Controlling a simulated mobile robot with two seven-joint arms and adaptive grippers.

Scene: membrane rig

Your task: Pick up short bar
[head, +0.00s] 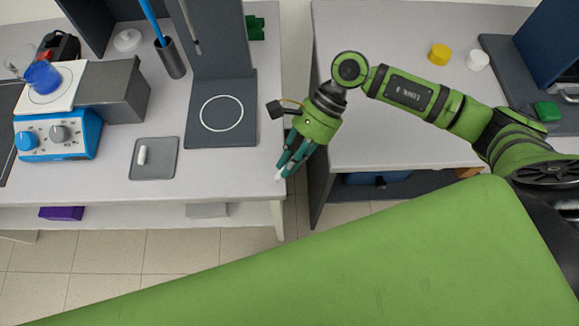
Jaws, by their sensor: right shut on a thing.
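My right gripper (281,174) is at the front right corner of the left bench, fingers pointing down and to the left. It is shut on a small white piece (277,177) at its fingertips, which looks like the short bar. The fingers hide most of it. Another white bar (142,155) lies on a small grey tray (166,172) on the left bench, well to the left of the gripper. My left gripper is not in view.
A blue stirrer (75,150) with a blue beaker (42,77) stands at left, beside a grey block (130,95). A dark stand (235,138) with a white ring is left of my gripper. A gap separates the benches. The right bench holds yellow (439,54) and white (478,60) caps.

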